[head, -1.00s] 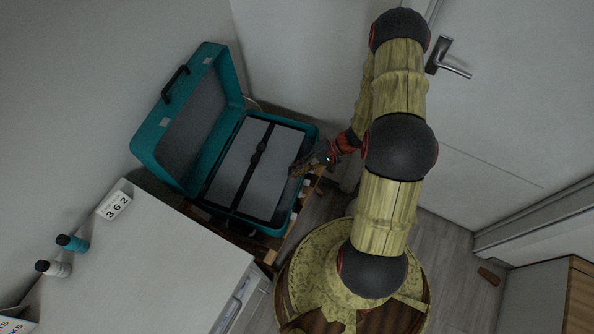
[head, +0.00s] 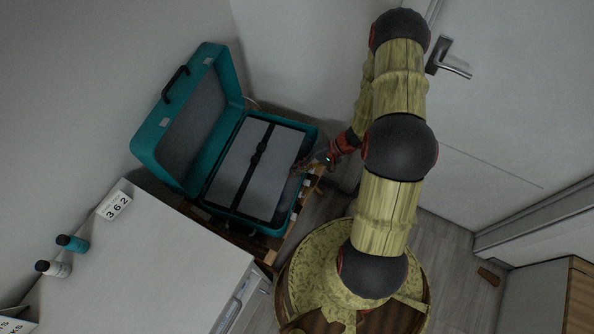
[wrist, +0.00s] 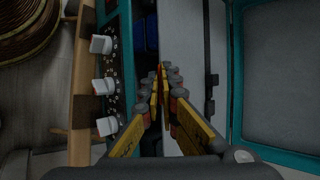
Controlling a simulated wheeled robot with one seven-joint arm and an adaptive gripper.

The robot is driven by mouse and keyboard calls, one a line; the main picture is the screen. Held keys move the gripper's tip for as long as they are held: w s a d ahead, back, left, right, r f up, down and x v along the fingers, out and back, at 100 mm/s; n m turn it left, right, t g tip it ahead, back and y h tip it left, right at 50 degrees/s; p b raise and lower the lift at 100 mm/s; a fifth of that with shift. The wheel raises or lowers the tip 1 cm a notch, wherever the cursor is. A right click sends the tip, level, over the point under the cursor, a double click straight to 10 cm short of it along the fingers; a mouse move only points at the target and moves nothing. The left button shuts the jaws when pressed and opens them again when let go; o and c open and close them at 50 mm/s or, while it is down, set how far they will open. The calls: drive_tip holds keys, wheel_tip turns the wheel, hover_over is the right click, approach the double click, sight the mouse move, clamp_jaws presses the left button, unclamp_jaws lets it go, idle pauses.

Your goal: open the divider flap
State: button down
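A teal case (head: 303,205) stands open, its lid (head: 148,150) leaning back at the left. The divider flap (head: 232,157) is a grey panel with a black strap across it, lying over the case's inside. It also shows in the wrist view (wrist: 185,50). My gripper (head: 300,167) is at the flap's right edge in the head view. In the wrist view its yellow fingers (wrist: 162,72) come together at the flap's edge and look shut on it. A dark gap with something blue inside (wrist: 140,35) shows between the flap and the case rim.
White knobs (wrist: 106,86) line the case's front in the wrist view. A white cabinet (head: 170,270) with two small bottles stands at the lower left. A door (head: 510,110) is behind my arm.

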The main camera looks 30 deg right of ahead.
drive_tip(key=w+a+r+m+g+h+p, duration=0.1)
drive_tip(key=w+a+r+g+h+p, duration=0.15)
drive_tip(key=r+p, duration=0.65)
drive_tip(key=w+a+r+g+h+p, duration=0.2)
drive_tip(key=w+r+p, duration=0.1)
drive_tip(key=r+p, duration=0.6)
drive_tip(key=w+a+r+g+h+p, duration=0.1)
drive_tip(key=w+a+r, duration=0.3)
drive_tip(key=w+a, duration=0.2)
drive_tip(key=w+a+r+m+g+h+p, duration=0.1)
drive_tip(key=w+a+r+g+h+p, duration=0.1)
drive_tip(key=w+a, duration=0.4)
drive_tip(key=shift+a+r, duration=0.15)
drive_tip(key=shift+r, duration=0.7)
drive_tip(key=shift+g+h, duration=0.25)
drive_tip(key=c, duration=2.4)
unclamp_jaws()
drive_tip(key=shift+o, duration=0.3)
drive_tip(key=shift+w+f, duration=0.1)
drive_tip(key=shift+w, duration=0.05)
